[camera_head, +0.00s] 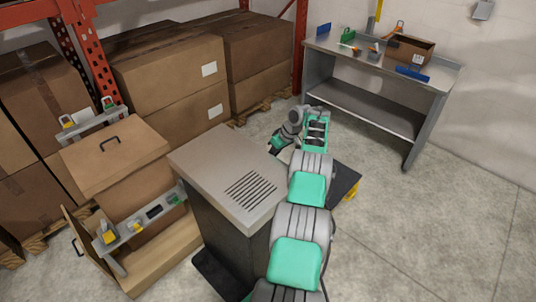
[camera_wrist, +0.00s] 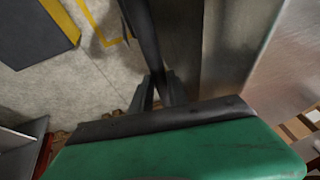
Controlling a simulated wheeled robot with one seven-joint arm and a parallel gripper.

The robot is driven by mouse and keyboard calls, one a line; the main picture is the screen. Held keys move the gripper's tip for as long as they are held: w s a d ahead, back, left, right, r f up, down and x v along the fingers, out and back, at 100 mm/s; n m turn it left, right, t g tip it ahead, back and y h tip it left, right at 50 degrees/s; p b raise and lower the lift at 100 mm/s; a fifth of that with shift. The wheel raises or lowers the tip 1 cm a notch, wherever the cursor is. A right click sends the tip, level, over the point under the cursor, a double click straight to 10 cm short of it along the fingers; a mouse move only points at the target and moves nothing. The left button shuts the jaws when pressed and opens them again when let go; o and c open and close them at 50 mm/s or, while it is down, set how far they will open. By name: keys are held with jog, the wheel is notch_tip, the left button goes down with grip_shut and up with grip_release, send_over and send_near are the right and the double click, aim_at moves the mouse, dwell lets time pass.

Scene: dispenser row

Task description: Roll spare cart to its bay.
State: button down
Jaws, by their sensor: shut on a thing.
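A grey cabinet-like unit with a slatted vent (camera_head: 215,160), which seems to be the spare cart, stands upright on the floor just left of my arm. My gripper (camera_head: 279,144) is low at its far right edge. In the wrist view my gripper (camera_wrist: 157,88) is shut on a dark upright bar (camera_wrist: 143,38), apparently the handle. The metal side panel (camera_wrist: 232,45) stands close to the right of the bar. The arm hides the unit's right side, and its wheels cannot be seen. Yellow floor lines (camera_wrist: 97,24) show in the wrist view.
A dark yellow-edged mat (camera_head: 346,181) lies right of my arm. Stacked cartons (camera_head: 165,70) and an orange rack (camera_head: 86,50) are behind. A workbench (camera_head: 375,109) stands back right. Concrete floor (camera_head: 430,235) is clear right.

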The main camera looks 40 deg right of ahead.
jog(key=shift+d, duration=0.1)
dwell(0.4)
jog(key=c, duration=1.3)
grip_release()
jog(key=p+v, duration=0.2)
jog(key=v, duration=0.5)
jog(key=shift+s+r+p, duration=0.2)
jog(key=shift+r+p, duration=0.1)
jog(key=shift+p, duration=0.1)
jog(key=shift+d, duration=0.15)
